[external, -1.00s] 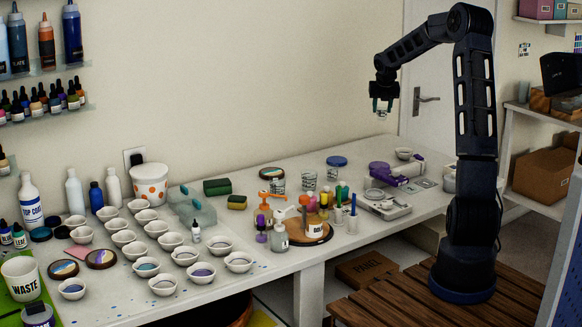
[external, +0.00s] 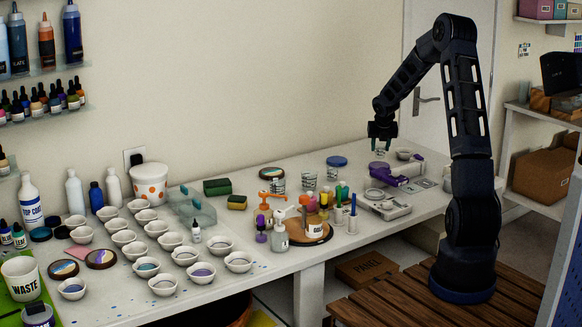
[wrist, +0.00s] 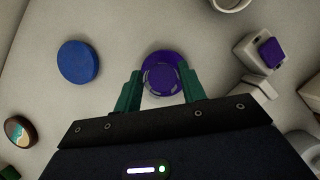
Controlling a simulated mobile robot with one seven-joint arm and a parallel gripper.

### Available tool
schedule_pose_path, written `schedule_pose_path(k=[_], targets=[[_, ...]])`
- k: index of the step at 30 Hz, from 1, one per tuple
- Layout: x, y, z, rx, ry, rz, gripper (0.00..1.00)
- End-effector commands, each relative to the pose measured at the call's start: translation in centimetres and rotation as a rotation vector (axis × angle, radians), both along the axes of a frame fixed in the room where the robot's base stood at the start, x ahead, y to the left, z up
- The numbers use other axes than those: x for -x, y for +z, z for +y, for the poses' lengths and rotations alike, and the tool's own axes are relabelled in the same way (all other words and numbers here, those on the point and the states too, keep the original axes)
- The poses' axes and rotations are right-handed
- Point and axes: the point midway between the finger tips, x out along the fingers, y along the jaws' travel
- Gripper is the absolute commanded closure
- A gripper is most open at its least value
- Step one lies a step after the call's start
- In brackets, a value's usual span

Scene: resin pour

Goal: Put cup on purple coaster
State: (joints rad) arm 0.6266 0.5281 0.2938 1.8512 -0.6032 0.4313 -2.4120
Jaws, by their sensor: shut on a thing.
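My gripper (external: 381,146) is shut on a small clear cup, which it holds low over the back right part of the table. In the wrist view the clear cup (wrist: 161,80) sits between the two green fingertips. The purple coaster (wrist: 160,57) lies behind and below the cup, partly hidden by it. The cup overlaps the coaster in that view. A gap seems to remain between the cup and the table, but I cannot tell its exact height.
A blue disc (wrist: 78,61) lies left of the coaster, and a patterned round coaster (wrist: 18,130) further left. A white and purple device (external: 405,171) stands close on the right. A white bowl (external: 404,153) sits behind. Several other cups and bowls fill the table to the left.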

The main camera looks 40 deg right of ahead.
Motion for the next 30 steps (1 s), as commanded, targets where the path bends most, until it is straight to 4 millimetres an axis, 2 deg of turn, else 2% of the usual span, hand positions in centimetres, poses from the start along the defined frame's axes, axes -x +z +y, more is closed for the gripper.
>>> schedule_pose_path(k=[3, 6, 17, 18, 21, 30], targets=[[0.0, -1.9, 0.1, -0.001, 0.002, 0.003, 0.81], [0.0, -2.7, 0.1, -0.001, 0.002, 0.002, 0.81], [0.0, -3.0, 0.1, 0.000, 0.001, 0.001, 0.81], [0.0, -3.0, 0.1, 0.000, 0.001, 0.001, 0.56], [0.0, -3.0, 0.0, 0.000, 0.001, 0.001, 0.38], [0.0, -2.9, 0.0, 0.000, 0.001, 0.001, 0.38]])
